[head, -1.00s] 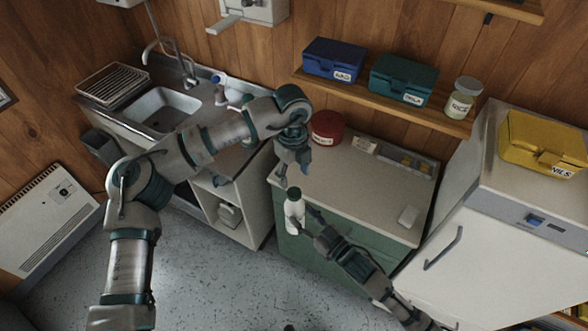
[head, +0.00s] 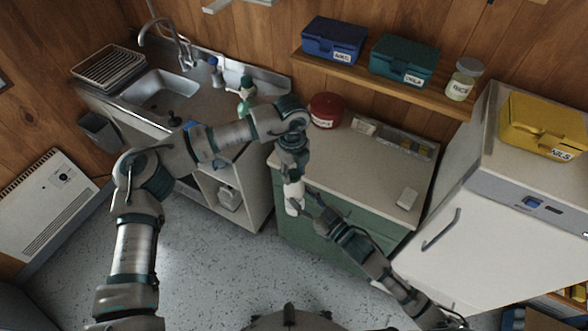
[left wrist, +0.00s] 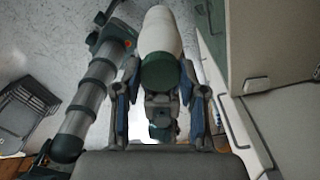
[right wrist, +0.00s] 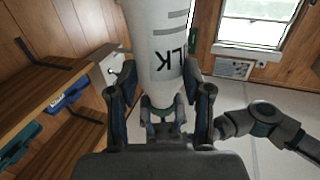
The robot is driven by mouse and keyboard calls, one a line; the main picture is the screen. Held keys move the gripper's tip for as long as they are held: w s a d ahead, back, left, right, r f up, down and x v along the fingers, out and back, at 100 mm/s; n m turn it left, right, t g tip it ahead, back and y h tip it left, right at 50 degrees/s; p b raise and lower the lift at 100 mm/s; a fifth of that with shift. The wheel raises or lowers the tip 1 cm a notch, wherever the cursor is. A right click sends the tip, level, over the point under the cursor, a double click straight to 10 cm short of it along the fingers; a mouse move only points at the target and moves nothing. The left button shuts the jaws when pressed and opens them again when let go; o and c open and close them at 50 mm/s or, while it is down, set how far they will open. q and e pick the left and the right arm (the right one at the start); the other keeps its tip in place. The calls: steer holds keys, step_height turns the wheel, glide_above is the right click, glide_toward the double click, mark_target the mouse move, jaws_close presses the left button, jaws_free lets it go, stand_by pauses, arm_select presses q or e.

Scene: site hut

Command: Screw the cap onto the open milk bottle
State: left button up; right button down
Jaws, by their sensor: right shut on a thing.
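The white milk bottle (head: 293,203) is held up in front of the green cabinet, and its printed side shows in the right wrist view (right wrist: 160,40). My right gripper (head: 309,207) is shut on the bottle's body from the right. The dark green cap (left wrist: 162,72) sits at the top of the bottle; how tightly it sits I cannot tell. My left gripper (head: 294,175) is above the bottle, pointing down. In the left wrist view its fingers stand open on both sides of the cap, apparently with small gaps. In the head view the left gripper hides the cap.
The cabinet's worktop (head: 350,180) behind the bottle is mostly clear, with a red tin (head: 325,110) at the back. A sink counter (head: 160,90) with a green bottle (head: 246,95) is at left. A white fridge (head: 450,230) is at right. A shelf with boxes hangs above.

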arm_select(q)
jaws_close()
steer(key=m, duration=1.7)
steer(key=shift+w+d, duration=0.1)
steer(key=m, duration=1.8)
steer(key=shift+d, duration=0.15)
steer(key=o, duration=0.7)
jaws_free()
steer(key=shift+f, duration=0.1)
